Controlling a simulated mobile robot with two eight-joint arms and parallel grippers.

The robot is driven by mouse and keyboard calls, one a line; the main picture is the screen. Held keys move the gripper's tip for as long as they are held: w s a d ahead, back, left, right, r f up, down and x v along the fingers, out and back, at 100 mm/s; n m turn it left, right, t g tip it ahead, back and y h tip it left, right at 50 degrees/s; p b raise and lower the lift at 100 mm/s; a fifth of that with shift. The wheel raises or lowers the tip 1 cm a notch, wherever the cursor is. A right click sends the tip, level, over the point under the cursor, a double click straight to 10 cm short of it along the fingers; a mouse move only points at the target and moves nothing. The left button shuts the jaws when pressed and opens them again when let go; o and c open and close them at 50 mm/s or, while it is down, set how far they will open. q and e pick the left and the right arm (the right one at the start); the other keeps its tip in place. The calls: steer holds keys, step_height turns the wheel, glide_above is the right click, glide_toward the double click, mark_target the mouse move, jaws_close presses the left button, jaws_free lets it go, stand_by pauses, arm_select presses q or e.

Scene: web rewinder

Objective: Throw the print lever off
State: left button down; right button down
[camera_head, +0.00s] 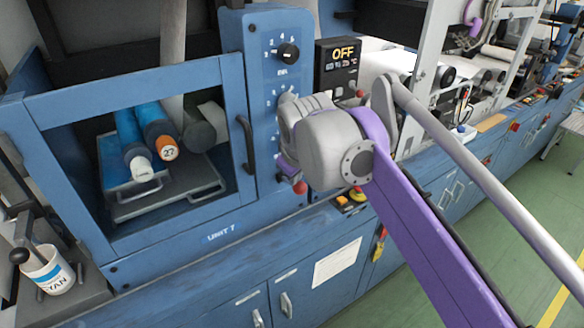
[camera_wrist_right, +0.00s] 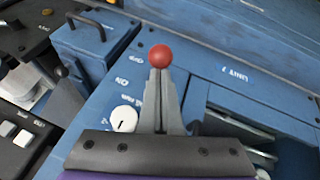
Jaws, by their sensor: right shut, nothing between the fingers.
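The print lever shows as a red ball knob (camera_wrist_right: 160,55) in the right wrist view, beside the printed OFF label, with the ON label lower down the panel. In the head view a red knob (camera_head: 299,187) sits low on the blue panel, just below my right wrist. My right gripper (camera_wrist_right: 160,76) is shut and empty, its grey fingertips right at the near side of the ball. I cannot tell whether they touch it. The lever's shaft is hidden behind the fingers. In the head view the wrist covers most of the fingers. My left gripper is out of view.
A black dial (camera_head: 288,53) is higher on the panel, next to a display reading OFF (camera_head: 343,53). A blue-framed window with a handle (camera_head: 245,145) is to the left. Yellow and red buttons (camera_head: 349,200) lie on the ledge below my wrist.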

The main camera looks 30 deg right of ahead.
mark_target(299, 192)
steer(key=s+f+t, duration=0.2)
steer(key=f+t, duration=0.1)
steer(key=shift+d, duration=0.15)
steer(key=shift+s+f+m+t+p, duration=0.15)
steer(key=shift+f+m+t, duration=0.05)
steer(key=shift+f+t, duration=0.95)
steer(key=shift+s+f+m+t+p, duration=0.1)
steer(key=shift+f+m+t+p, duration=0.1)
steer(key=shift+f+t, duration=0.95)
steer(key=shift+f, duration=0.2)
